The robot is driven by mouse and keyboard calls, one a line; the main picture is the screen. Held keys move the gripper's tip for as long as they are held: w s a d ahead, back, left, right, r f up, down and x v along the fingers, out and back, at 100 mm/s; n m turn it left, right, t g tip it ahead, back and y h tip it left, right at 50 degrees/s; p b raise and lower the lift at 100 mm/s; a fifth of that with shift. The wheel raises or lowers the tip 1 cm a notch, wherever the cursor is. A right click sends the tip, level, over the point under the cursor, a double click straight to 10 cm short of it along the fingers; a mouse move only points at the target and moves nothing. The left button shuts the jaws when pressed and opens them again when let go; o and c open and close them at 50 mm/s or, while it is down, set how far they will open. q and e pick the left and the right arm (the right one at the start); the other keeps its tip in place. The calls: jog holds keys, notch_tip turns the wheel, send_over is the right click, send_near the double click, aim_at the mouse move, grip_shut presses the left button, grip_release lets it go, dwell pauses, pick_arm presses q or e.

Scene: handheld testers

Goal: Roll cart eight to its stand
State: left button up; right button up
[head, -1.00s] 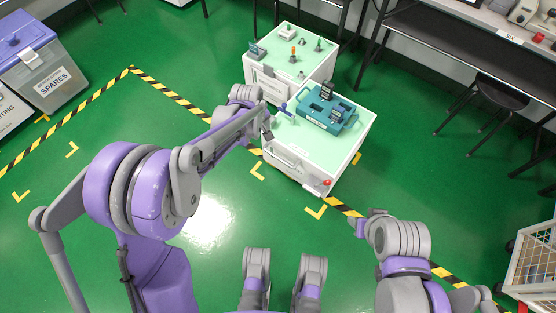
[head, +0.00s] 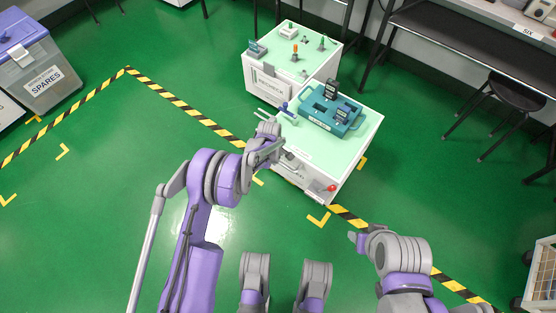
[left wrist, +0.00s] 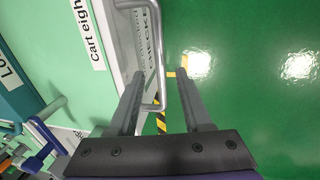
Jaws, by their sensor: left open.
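Cart eight (head: 345,150) is a white cart with a mint top, and its name label (left wrist: 86,28) shows in the left wrist view. A teal fixture (head: 318,110) sits on it, and a red button (head: 332,188) is at its near corner. Its grey bar handle (left wrist: 157,60) runs along the near side. My left gripper (head: 284,160) is at that side; in the left wrist view its open fingers (left wrist: 160,78) have the handle between them in the picture. Whether they touch it I cannot tell. My right gripper (head: 358,238) is away from the cart, its opening unclear.
A second mint-topped white unit (head: 270,45) stands close behind cart eight. Yellow corner marks (head: 319,219) lie around the cart, with others (head: 62,151) at left. Striped tape (head: 185,105) crosses the floor. A spares bin (head: 45,85) and stool (head: 512,92) flank open green floor.

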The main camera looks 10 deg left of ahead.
pick_arm(q)
jog(key=shift+w+d+f, duration=0.1)
jog(key=shift+f, duration=0.65)
jog(key=shift+w+d+f, duration=0.1)
jog(key=shift+f, duration=0.6)
jog(key=shift+c, duration=0.2)
grip_shut()
jog(key=shift+a, duration=0.1)
